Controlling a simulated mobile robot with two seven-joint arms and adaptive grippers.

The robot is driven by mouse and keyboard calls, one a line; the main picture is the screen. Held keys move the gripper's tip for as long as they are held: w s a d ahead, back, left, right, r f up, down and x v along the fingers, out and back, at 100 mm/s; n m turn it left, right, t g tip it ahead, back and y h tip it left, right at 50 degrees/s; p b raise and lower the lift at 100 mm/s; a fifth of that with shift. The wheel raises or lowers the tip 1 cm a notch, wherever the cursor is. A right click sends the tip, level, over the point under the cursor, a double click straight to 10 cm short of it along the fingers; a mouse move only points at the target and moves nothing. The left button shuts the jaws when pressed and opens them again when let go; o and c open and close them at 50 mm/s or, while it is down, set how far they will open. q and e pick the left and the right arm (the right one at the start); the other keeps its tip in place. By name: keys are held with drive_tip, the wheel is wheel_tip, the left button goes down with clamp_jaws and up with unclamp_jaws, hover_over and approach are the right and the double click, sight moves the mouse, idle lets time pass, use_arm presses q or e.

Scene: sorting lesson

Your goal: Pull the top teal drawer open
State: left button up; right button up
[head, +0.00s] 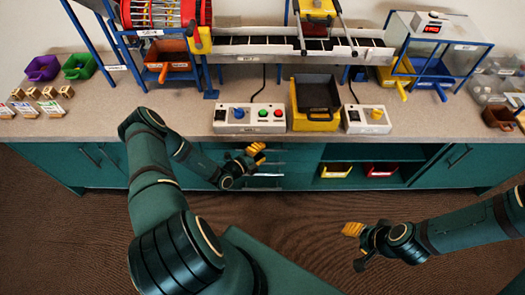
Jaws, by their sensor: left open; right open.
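The top teal drawer (297,155) is in the drawer stack under the worktop, left of the open shelf. It looks shut, with its front roughly flush with the cabinet. My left gripper (255,153) is open in front of this drawer front, with its yellow fingertips over the upper part of the stack. It hides the top drawer's handle, and I cannot tell whether it touches it. A pale handle shows on a lower drawer just below the gripper. My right gripper (353,230) is open and empty, over the floor to the right, away from the cabinet.
The open shelf holds a yellow bin (336,171) and a red bin (381,171). The worktop (190,113) above carries control boxes (249,117), a dark tray (318,93), a conveyor and several bins. The brown floor (320,215) before the drawers is clear.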

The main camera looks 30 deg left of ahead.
use_arm(q)
drive_tip(key=shift+w+d, duration=0.15)
drive_tip(key=shift+w, duration=0.35)
clamp_jaws()
drive_tip(key=shift+s, duration=0.1)
